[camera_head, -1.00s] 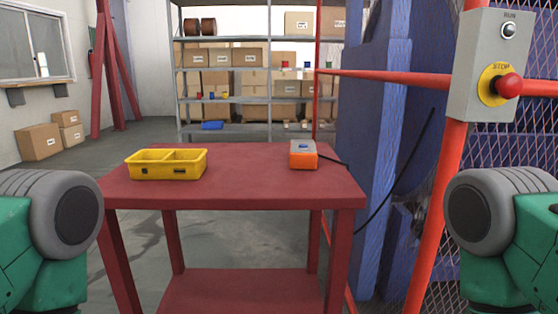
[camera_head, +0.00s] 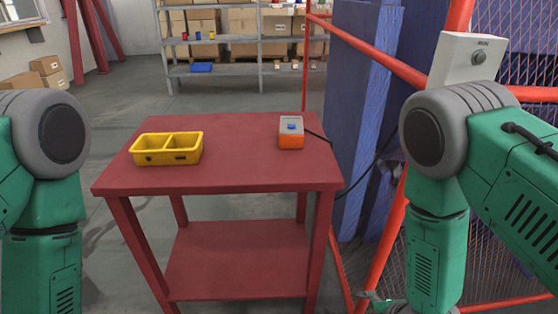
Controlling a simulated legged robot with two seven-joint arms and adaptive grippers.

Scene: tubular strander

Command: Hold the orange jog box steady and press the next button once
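The orange jog box (camera_head: 291,140) lies on the right part of the red table top, near its back edge. It has a grey top face with a blue button on it, and a black cable runs from its right side off the table. Lettering on the box is too small to read. Neither gripper touches it. My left gripper is out of view; only my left arm shows at the left edge. My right arm hangs at the right, and a small grey part at the bottom edge may be my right gripper (camera_head: 376,302), mostly cut off.
A yellow two-compartment bin (camera_head: 166,160) stands on the left of the red table (camera_head: 230,177). The table's middle is clear. A red-orange guard frame, blue machine (camera_head: 360,90) and grey control box (camera_head: 463,60) are at the right. Shelves with boxes stand behind.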

